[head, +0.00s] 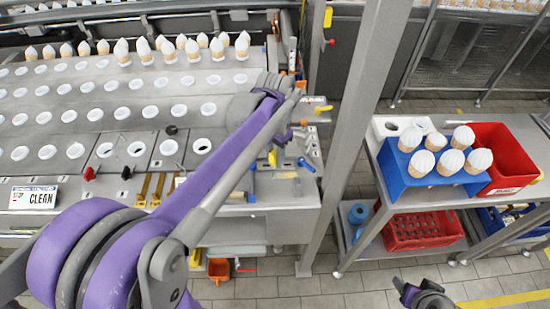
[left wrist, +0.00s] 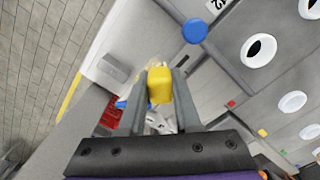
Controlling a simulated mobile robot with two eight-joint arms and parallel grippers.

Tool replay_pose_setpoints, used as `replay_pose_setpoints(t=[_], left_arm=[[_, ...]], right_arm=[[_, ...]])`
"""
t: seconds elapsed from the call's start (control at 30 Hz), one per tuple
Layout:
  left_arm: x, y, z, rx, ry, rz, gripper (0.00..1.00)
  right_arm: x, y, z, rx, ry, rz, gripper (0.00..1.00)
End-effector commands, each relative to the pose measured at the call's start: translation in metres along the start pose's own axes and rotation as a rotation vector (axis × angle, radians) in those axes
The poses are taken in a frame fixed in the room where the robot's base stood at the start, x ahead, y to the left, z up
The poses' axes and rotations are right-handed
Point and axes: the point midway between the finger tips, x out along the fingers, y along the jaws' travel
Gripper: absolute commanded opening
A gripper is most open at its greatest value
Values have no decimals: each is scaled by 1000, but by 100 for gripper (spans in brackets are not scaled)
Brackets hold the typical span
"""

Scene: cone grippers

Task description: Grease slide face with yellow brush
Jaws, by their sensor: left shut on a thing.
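My left gripper (left wrist: 164,90) is shut on a yellow piece, which I take to be the yellow brush (left wrist: 159,85). It sits between the two grey fingers in the left wrist view. Its bristles cannot be made out. In the head view the yellow brush (head: 272,157) shows small beside the right end of the machine, below my purple left wrist. I cannot tell which surface is the slide face, or whether the brush touches anything. A dark and purple end of my right arm (head: 425,294) shows at the bottom right; its fingers are unclear.
The machine plate (head: 60,118) has rows of white-rimmed holes, with cones standing at the back. A blue-handled thing (head: 306,165) lies near its right edge. A grey post (head: 350,130) stands right of it. A cart holds a blue cone rack (head: 395,180) and a red bin (head: 505,145).

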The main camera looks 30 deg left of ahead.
Motion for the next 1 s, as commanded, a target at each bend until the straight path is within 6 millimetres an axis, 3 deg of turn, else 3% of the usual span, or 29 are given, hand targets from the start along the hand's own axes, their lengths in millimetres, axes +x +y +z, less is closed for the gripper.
replay_pose_setpoints(t=[0.37, 0.7, 1.0], left_arm=[[-4, 0, 0, 0, -1, 0, 0], [-32, 0, -1, 0, 1, 0, 0], [-31, 0, 0, 0, -1, 0, 0]], right_arm=[[-2, 0, -2, 0, 2, 0, 63], [-15, 0, -20, 0, 20, 0, 63], [-14, 0, -19, 0, 19, 0, 63]])
